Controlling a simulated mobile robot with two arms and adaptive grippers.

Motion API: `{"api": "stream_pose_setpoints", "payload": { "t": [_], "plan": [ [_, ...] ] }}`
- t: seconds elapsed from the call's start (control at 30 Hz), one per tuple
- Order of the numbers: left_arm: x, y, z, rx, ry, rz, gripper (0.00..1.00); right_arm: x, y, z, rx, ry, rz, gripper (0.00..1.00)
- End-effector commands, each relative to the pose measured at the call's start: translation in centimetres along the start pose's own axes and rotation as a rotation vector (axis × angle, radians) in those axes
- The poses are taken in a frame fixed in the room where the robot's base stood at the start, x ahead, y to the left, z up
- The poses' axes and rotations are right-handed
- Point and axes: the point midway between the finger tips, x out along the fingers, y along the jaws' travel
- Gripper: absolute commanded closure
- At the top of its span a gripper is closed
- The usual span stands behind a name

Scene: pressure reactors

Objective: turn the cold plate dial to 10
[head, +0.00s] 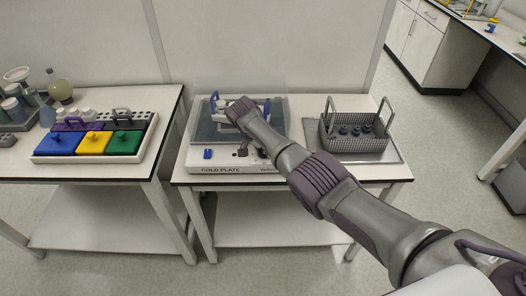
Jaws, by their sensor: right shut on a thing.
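The cold plate (222,170) stands on the middle table, with its name on the white front edge. A blue control (207,154) shows at the left of its front panel. My right arm reaches in from the lower right over the plate. My left gripper is out of view.
A clear shield and a pale vessel with blue parts (220,105) stand on the plate, partly behind my arm. A wire basket (345,147) with dark pieces is to the right. A rack with blue, yellow and green blocks (93,144) is on the left table.

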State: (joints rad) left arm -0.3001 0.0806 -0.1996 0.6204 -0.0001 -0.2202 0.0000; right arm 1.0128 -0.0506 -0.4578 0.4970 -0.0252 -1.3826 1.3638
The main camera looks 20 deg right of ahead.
Motion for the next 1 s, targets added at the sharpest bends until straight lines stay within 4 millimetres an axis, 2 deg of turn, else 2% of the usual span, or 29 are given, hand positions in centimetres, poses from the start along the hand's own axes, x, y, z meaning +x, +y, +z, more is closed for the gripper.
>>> {"api": "stream_pose_setpoints", "payload": {
  "t": [0.5, 0.53, 0.63, 0.67, 1.0],
  "plan": [
    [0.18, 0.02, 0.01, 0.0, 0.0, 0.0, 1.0, -0.13, -0.07, -0.19, 0.016, 0.003, 0.004, 0.92],
    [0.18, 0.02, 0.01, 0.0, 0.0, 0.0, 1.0, -0.13, -0.08, -0.19, 0.016, 0.003, 0.004, 0.52],
    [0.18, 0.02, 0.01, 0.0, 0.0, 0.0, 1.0, -0.11, -0.07, -0.16, 0.015, 0.002, 0.004, 0.35],
    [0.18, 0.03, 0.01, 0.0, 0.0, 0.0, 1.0, -0.1, -0.06, -0.15, 0.015, 0.002, 0.004, 0.32],
    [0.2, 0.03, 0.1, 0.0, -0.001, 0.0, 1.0, -0.04, -0.03, -0.07, 0.015, 0.001, 0.005, 0.32]
  ]
}}
